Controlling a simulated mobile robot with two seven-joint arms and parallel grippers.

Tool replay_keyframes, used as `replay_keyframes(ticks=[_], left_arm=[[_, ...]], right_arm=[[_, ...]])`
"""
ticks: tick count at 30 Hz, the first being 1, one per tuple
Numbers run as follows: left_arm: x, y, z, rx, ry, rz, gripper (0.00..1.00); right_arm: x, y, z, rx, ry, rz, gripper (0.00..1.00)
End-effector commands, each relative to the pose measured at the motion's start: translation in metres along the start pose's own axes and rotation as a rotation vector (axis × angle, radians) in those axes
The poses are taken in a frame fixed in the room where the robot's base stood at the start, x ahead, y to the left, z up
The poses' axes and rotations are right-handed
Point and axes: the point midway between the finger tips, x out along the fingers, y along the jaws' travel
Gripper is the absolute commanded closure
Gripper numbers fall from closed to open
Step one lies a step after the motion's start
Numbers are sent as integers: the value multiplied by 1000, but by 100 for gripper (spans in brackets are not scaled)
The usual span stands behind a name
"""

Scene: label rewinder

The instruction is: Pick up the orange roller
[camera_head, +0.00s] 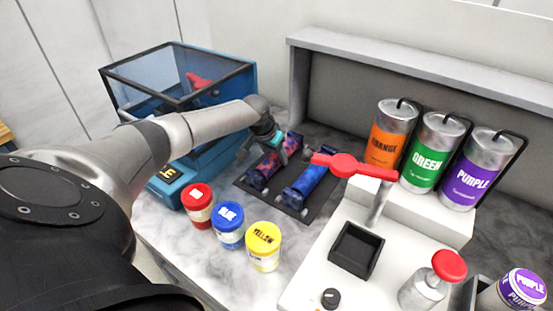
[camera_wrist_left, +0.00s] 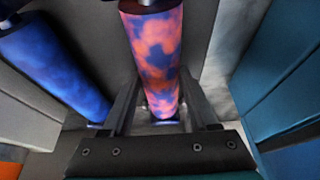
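The orange roller, mottled orange-red and blue, lies in the left slot of the dark rack; its front part (camera_head: 264,170) shows in the head view. It fills the middle of the left wrist view (camera_wrist_left: 156,50). My left gripper (camera_head: 264,143) is over this roller, partly covering it. In the left wrist view its two dark fingers (camera_wrist_left: 163,112) stand on either side of the roller, with gaps visible, so it looks open. A blue roller (camera_head: 305,185) lies beside it in the rack and shows at the left of the left wrist view (camera_wrist_left: 55,65). My right gripper is not in view.
A blue machine with a glass lid (camera_head: 175,75) stands left. Red (camera_head: 197,205), blue (camera_head: 228,226) and yellow (camera_head: 263,246) jars stand in front. A white press with a red handle (camera_head: 350,166) and orange, green and purple cans (camera_head: 432,152) are right.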

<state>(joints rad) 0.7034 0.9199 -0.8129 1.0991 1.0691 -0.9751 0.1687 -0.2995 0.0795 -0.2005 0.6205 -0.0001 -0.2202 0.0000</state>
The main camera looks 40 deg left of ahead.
Motion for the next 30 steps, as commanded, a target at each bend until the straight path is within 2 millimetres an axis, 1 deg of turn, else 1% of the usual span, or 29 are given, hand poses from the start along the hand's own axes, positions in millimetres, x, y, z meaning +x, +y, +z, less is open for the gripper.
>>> replay_keyframes(ticks=[1,2,15,26,27,30], left_arm=[[0,0,0,0,0,0,48],[0,0,0,0,0,0,51],[0,0,0,0,-1,0,100],[0,0,0,-1,-1,-1,100],[-2,-1,-2,-2,6,0,100],[-2,-1,-2,-2,6,0,100]], right_arm=[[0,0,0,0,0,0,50],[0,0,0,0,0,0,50],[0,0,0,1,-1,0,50],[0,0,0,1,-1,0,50],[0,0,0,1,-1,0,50],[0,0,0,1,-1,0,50]])
